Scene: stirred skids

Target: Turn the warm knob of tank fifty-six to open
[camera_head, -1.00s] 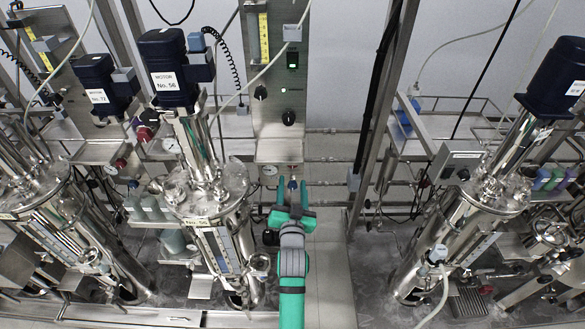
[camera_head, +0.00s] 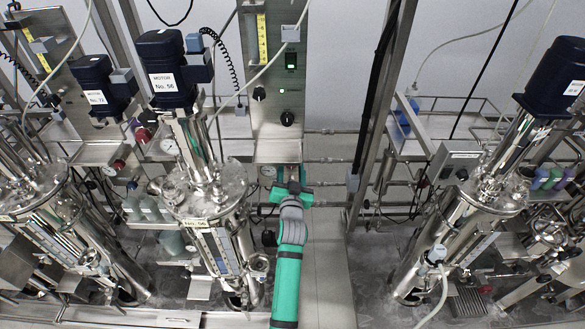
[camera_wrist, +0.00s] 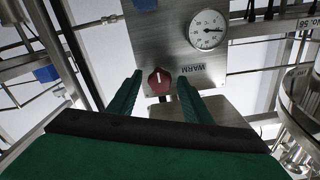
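Tank fifty-six (camera_head: 205,205) is a steel vessel under the dark blue motor marked No. 56 (camera_head: 167,70). The warm knob (camera_wrist: 160,80) is red with a white mark, on a steel plate beside an upside-down WARM label (camera_wrist: 194,69). The mark points roughly up the wrist picture. My gripper (camera_head: 290,187) is at the lower end of the steel panel, right of the tank; the knob is hidden there in the head view. In the wrist view my gripper (camera_wrist: 160,76) is open, its green fingertips on either side of the knob with a small gap on each side.
A round gauge (camera_wrist: 208,29) sits near the knob on the plate. The steel control panel (camera_head: 277,140) with black knobs rises above my gripper. Pipes run behind it. Another tank (camera_head: 450,235) stands at the right, with clear floor between.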

